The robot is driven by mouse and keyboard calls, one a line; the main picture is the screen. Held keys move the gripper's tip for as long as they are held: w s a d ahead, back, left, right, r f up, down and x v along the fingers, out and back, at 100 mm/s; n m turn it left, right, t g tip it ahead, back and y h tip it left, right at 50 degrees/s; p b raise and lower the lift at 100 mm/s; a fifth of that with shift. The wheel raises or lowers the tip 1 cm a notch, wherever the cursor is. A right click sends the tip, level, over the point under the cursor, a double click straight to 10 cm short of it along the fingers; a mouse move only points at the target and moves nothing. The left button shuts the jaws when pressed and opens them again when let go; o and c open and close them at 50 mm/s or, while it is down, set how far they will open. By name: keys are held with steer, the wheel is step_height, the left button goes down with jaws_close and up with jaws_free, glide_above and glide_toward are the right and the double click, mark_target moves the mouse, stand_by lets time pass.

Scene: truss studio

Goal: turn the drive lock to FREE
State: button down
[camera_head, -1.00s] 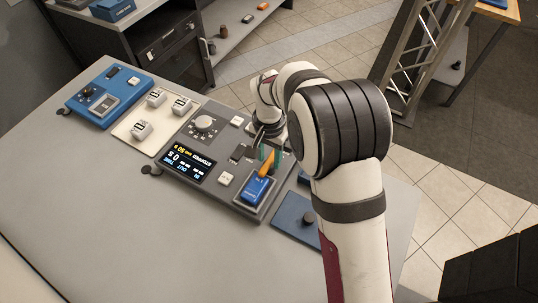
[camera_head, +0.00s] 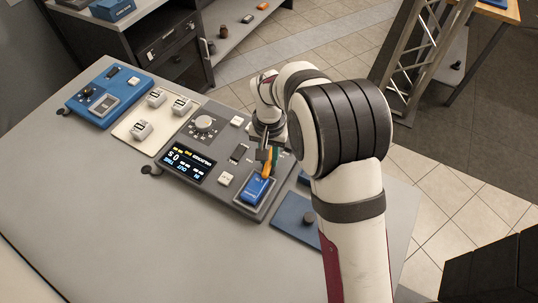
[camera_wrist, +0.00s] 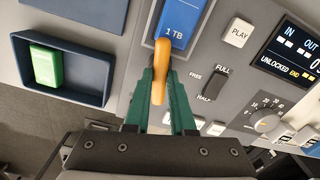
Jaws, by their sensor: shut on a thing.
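My gripper (camera_wrist: 160,88) has green fingers, shut on the lever with one on each side. The word FREE is printed on the panel to the right of the lever. The lever's lower end is partly hidden by the fingers.
A FULL/HALF switch (camera_wrist: 214,82) and a PLAY button (camera_wrist: 237,32) sit close to the right of the lever. A tray (camera_wrist: 62,70) with a green block (camera_wrist: 46,66) lies to the left. The front of the desk (camera_head: 130,215) is clear.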

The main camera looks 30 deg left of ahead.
steer(key=n, duration=1.1)
steer(key=shift+n, duration=2.1)
steer(key=c, duration=0.8)
jaws_free()
steer(key=shift+o, duration=0.2)
